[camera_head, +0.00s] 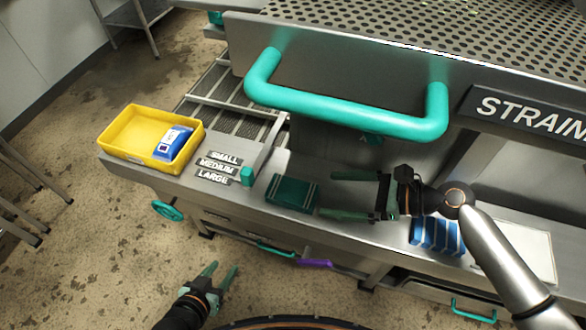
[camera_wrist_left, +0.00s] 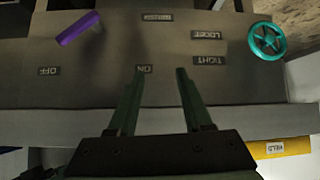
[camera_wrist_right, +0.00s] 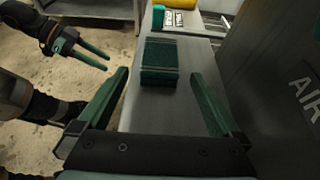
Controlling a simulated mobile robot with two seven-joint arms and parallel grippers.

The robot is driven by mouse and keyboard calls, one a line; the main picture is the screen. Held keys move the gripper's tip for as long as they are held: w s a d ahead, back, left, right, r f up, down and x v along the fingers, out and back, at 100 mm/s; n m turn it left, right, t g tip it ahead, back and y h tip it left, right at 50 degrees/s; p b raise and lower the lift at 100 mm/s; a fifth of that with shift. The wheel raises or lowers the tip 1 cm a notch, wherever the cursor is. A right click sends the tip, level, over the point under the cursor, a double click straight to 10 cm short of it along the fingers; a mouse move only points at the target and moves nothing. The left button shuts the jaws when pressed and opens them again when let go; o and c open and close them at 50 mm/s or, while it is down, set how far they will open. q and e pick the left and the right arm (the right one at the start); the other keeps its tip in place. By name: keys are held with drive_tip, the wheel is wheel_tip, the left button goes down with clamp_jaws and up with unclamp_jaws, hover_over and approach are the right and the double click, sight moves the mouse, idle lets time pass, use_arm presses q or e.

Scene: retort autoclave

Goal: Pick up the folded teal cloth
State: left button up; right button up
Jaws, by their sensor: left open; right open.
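The folded teal cloth (camera_head: 292,192) lies on the steel ledge below the large teal handle, right of the size labels. In the right wrist view the cloth (camera_wrist_right: 160,62) shows ahead, between the lines of the two fingers and apart from them. My right gripper (camera_head: 345,195) is open and empty, just right of the cloth, its fingers pointing left toward it; it also shows in the right wrist view (camera_wrist_right: 160,82). My left gripper (camera_head: 221,270) is open and empty, low in front of the ledge; it also shows in the left wrist view (camera_wrist_left: 158,72).
A yellow tray (camera_head: 112,150) with a blue-and-white packet (camera_head: 173,142) sits at the ledge's left end. The teal bar handle (camera_head: 345,112) overhangs behind the cloth. Blue packs (camera_head: 436,236) lie right, under my right arm. A purple lever (camera_head: 314,263) and teal handwheel (camera_head: 168,210) are on the front.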

sight(289, 189)
drive_tip(key=shift+w+a, duration=0.2)
drive_tip(key=shift+w, duration=0.05)
drive_tip(key=x, duration=0.6)
drive_tip(key=shift+s+a, duration=0.1)
drive_tip(key=shift+a, duration=0.1)
drive_tip(key=x, duration=0.5)
drive_tip(key=shift+a, duration=0.4)
use_arm(q)
drive_tip(key=shift+s+f, duration=0.6)
use_arm(e)
drive_tip(key=c, duration=1.2)
drive_tip(key=shift+o, duration=0.2)
